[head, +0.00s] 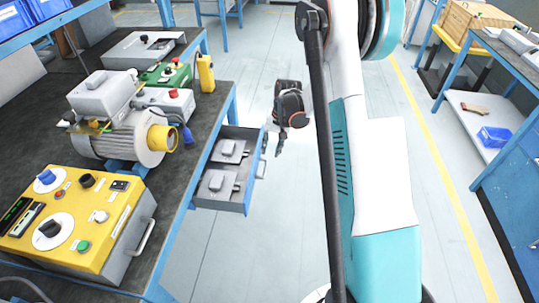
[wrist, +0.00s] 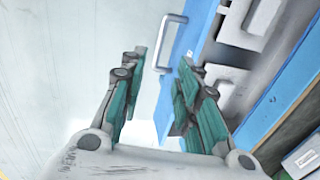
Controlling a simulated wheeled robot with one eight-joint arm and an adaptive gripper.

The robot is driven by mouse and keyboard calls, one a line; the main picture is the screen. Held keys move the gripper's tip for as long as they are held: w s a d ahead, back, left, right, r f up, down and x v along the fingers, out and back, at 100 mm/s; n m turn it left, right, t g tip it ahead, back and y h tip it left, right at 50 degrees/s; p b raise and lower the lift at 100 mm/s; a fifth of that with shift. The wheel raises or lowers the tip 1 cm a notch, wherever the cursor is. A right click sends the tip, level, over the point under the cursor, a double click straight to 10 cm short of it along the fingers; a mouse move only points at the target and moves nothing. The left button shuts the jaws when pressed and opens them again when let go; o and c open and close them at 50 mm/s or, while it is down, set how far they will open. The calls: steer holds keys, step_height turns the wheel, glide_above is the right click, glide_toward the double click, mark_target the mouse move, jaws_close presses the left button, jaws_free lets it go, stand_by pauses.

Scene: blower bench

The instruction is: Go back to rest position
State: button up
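My gripper (head: 279,150) hangs just off the front of an open drawer in the head view. In the wrist view, its two green-padded fingers (wrist: 162,75) are spread apart with nothing held between them. The drawer (head: 222,203) is pulled out from under the dark bench and holds two grey box-like parts (head: 229,150) (head: 217,183). The drawer's metal handle (wrist: 172,42) shows beyond and between the fingers; it looks free of them, though the exact gap is hard to judge.
A bench (head: 203,115) on the left carries a blower motor (head: 120,138), a yellow control box (head: 72,222) and other devices. Blue-framed shelving (head: 480,150) stands at right. The pale floor (head: 265,65) between is clear, with a yellow line (head: 440,165).

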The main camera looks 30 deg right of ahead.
steer(key=shift+d+r, duration=0.1)
steer(key=shift+r, duration=0.5)
